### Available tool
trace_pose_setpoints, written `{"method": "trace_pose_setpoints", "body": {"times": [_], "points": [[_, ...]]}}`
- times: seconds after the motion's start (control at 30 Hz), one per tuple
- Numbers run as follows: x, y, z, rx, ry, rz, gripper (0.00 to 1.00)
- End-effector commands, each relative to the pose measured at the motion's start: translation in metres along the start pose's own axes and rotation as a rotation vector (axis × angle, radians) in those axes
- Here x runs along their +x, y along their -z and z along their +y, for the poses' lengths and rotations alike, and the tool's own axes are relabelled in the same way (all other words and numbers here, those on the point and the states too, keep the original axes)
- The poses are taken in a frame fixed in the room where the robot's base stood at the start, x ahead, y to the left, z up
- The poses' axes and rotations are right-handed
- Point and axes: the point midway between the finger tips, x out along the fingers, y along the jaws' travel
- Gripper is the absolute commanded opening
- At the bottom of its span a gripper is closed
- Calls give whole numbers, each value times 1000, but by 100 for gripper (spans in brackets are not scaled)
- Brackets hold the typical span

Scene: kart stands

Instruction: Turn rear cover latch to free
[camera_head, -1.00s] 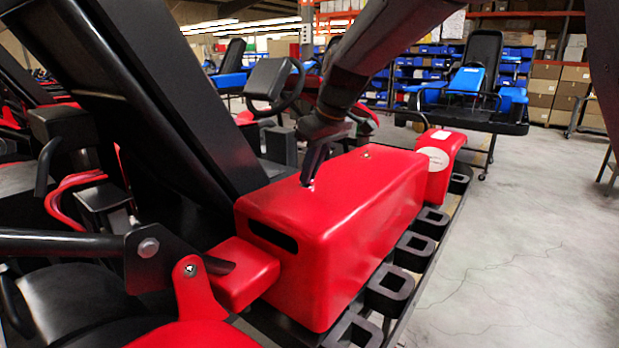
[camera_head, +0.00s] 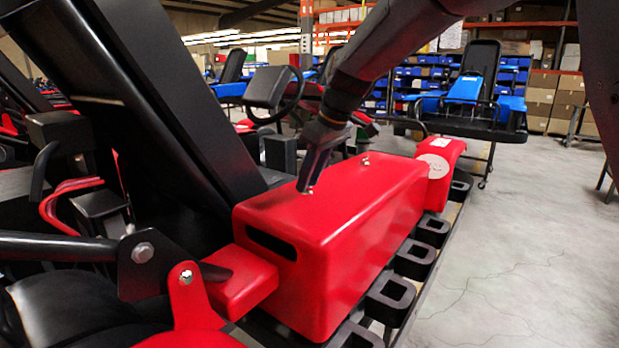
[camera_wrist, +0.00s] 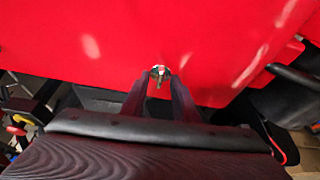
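The red cover (camera_head: 345,225) is a long box on the kart stand. A small metal latch (camera_head: 365,160) stands on its top toward the far end. A second latch (camera_head: 310,191) shows at the near end, partly hidden by my gripper. My gripper (camera_head: 308,188) reaches down to this nearer latch. In the wrist view, the latch (camera_wrist: 160,72) sits between the fingertips of my gripper (camera_wrist: 160,78), its small tab pointing toward the gripper. The fingers are apart, one on each side of it. Whether either finger touches it is hard to tell.
A black slanted panel (camera_head: 150,100) rises close to the left of the cover. A red block with a white round label (camera_head: 438,168) stands beyond it. Black square loops (camera_head: 390,298) line its right side. Bare concrete floor (camera_head: 530,240) lies to the right.

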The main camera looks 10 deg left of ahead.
Motion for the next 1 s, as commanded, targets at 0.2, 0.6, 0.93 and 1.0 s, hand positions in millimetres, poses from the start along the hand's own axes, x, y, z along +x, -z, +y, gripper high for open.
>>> {"method": "trace_pose_setpoints", "body": {"times": [0.2,0.6,0.93,1.0], "points": [[0,0,0,1,0,0,27],[-44,0,1,0,-2,3,27],[-77,0,0,1,0,1,27],[-78,0,0,1,0,0,27]]}}
